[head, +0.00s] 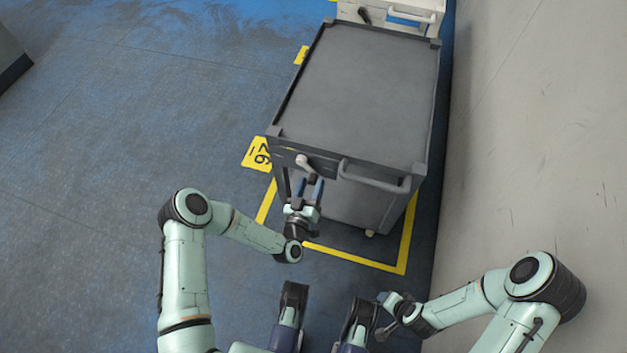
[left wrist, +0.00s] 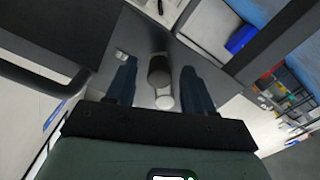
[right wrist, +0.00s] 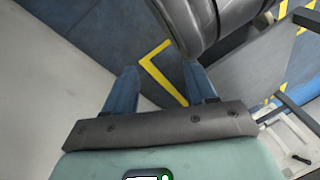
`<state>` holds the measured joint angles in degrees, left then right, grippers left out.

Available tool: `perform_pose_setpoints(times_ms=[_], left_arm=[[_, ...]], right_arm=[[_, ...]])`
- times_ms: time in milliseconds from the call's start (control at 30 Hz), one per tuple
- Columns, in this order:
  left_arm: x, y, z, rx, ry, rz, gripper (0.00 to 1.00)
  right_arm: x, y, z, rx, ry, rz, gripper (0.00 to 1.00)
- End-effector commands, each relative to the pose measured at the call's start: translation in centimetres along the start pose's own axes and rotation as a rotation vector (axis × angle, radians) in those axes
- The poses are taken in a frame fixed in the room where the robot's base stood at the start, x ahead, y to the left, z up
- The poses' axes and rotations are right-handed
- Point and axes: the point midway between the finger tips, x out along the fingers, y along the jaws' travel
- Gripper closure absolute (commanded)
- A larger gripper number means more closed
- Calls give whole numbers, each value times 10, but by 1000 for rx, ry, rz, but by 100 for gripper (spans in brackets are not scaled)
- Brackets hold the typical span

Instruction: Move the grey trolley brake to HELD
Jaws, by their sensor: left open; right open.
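The grey trolley (head: 365,85) stands on the blue floor inside a yellow outline. Its brake lever (head: 304,162), with a pale end, is on the near face, left of the bar handle (head: 375,177). My left gripper (head: 306,188) is open just in front of the lever. In the left wrist view the lever (left wrist: 160,78) shows between the two spread fingers, with no finger clearly touching it. I cannot read any HELD mark. My right gripper (right wrist: 158,88) is open and empty, away from the trolley, low in the head view.
A white trolley (head: 400,12) with a dark lever and a handle stands behind the grey one. A pale wall or surface (head: 530,130) runs close along the right. The blue floor on the left is clear around a yellow floor label (head: 258,153).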

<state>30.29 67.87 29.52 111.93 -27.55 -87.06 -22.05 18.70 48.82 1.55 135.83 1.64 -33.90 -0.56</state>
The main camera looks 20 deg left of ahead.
Motion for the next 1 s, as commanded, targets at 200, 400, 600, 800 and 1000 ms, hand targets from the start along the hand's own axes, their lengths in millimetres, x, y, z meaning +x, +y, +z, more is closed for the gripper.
perform_pose_setpoints(times_ms=[200,400,600,800,1000], left_arm=[[21,0,0,0,0,0,47],[24,0,0,0,0,0,47],[24,0,0,0,0,0,70],[24,1,0,0,0,1,100],[24,2,-1,1,3,4,100]], right_arm=[[8,10,12,9,-36,17,44],[8,11,13,11,-42,20,44],[8,11,13,11,-42,19,44],[8,10,13,11,-42,19,44],[8,10,13,11,-41,19,44]])
